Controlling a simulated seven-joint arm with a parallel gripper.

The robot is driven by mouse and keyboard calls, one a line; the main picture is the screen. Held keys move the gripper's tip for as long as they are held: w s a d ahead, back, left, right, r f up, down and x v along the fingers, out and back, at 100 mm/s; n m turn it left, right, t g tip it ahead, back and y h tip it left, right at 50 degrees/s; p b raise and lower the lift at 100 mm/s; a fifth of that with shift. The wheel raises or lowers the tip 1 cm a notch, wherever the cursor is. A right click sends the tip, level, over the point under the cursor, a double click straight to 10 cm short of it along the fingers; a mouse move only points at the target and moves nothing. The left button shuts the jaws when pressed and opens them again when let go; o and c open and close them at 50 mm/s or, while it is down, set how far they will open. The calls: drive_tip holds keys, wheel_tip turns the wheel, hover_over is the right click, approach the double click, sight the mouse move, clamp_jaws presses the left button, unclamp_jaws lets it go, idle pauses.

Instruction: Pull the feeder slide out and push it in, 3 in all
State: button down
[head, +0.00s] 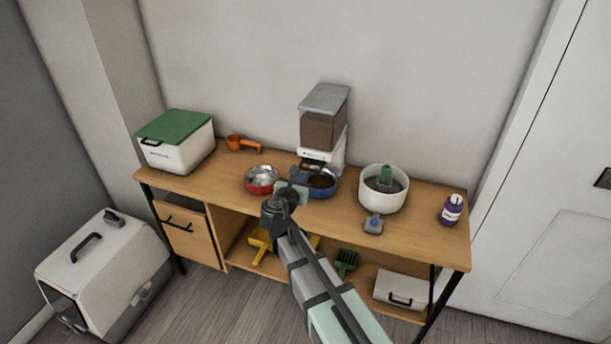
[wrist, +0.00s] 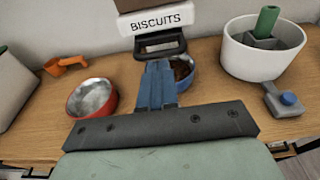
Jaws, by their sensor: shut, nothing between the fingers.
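The feeder (head: 324,125) stands at the back of the desk, with a grey lid and a brown-filled hopper above a white base. Its label reads BISCUITS in the wrist view. The feeder slide (wrist: 162,36) is a dark, open-framed handle below that label. My gripper (wrist: 158,68) is shut and empty, its fingertips just in front of the slide's handle; I cannot tell if they touch it. In the head view my gripper (head: 300,183) partly hides the blue bowl (head: 326,191), which holds brown biscuits under the feeder.
A red bowl (head: 262,179) stands left of the blue bowl, an orange scoop (head: 240,143) behind it. A white tub (head: 383,200) and a grey-blue item (head: 373,224) are at right. A purple bottle (head: 451,211) stands near the right edge, a green-lidded box (head: 178,143) at left.

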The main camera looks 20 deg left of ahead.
drive_tip(key=s+r, duration=0.2)
drive_tip(key=s, duration=0.8)
drive_tip(key=shift+s, duration=0.2)
drive_tip(key=c, duration=1.8)
unclamp_jaws()
